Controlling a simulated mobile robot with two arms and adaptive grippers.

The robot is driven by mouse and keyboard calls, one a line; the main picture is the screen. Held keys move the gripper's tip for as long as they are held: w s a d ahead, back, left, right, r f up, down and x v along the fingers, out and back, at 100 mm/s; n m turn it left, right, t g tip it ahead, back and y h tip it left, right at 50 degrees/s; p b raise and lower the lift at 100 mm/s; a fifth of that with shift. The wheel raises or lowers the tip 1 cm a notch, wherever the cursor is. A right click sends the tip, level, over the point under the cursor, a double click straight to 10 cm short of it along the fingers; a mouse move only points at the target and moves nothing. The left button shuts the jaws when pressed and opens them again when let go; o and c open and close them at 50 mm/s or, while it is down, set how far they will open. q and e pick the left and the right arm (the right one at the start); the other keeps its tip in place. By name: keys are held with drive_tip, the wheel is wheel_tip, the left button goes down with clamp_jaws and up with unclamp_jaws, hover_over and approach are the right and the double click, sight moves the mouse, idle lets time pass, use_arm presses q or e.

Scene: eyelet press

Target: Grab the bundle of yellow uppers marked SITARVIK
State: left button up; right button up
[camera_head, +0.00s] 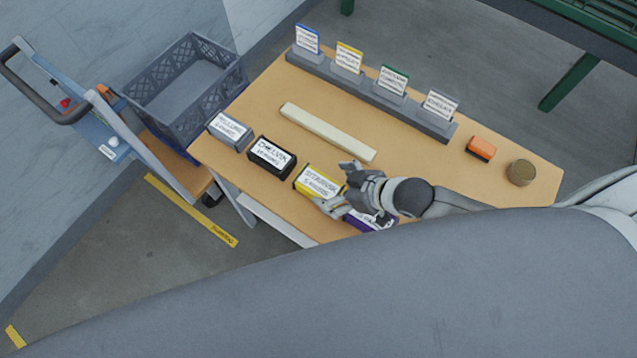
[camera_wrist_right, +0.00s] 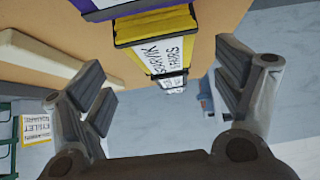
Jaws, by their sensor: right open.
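The bundle of yellow uppers (camera_head: 317,180), with a white label that seems to read SITARVIK, lies near the table's front edge. It also shows in the right wrist view (camera_wrist_right: 148,28), top centre, with its label facing the camera. My right gripper (camera_head: 338,187) is open, its fingers just right of the yellow bundle and partly in front of its right end. In the right wrist view the two spread fingers (camera_wrist_right: 165,95) stand either side of the bundle, with nothing gripped. Contact cannot be told. My left gripper is not in view.
A purple bundle (camera_head: 376,221) lies partly under my right gripper. A black bundle (camera_head: 271,156) and a grey one (camera_head: 229,131) lie to the left. A cream bar (camera_head: 328,132), card stand (camera_head: 370,93), orange block (camera_head: 481,149) and round tin (camera_head: 520,172) are on the table (camera_head: 430,165). A crate (camera_head: 190,85) stands left.

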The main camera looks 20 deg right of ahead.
sight(319, 184)
drive_tip(key=shift+w+a+f+p, duration=0.45)
drive_tip(key=shift+w+a+f, duration=0.35)
drive_tip(key=shift+w, duration=0.2)
drive_tip(key=x, duration=0.2)
drive_tip(key=shift+w+a+f, duration=0.15)
drive_tip(key=shift+a+f, duration=0.05)
drive_tip(key=shift+a, duration=0.05)
drive_tip(key=shift+w+f, duration=0.1)
drive_tip(key=shift+f, duration=0.05)
drive_tip(key=c, duration=1.3)
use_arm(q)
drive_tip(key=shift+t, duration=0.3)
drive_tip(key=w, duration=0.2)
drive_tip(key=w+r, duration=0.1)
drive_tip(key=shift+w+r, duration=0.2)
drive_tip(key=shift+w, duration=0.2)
use_arm(e)
drive_tip(key=shift+c, duration=0.2)
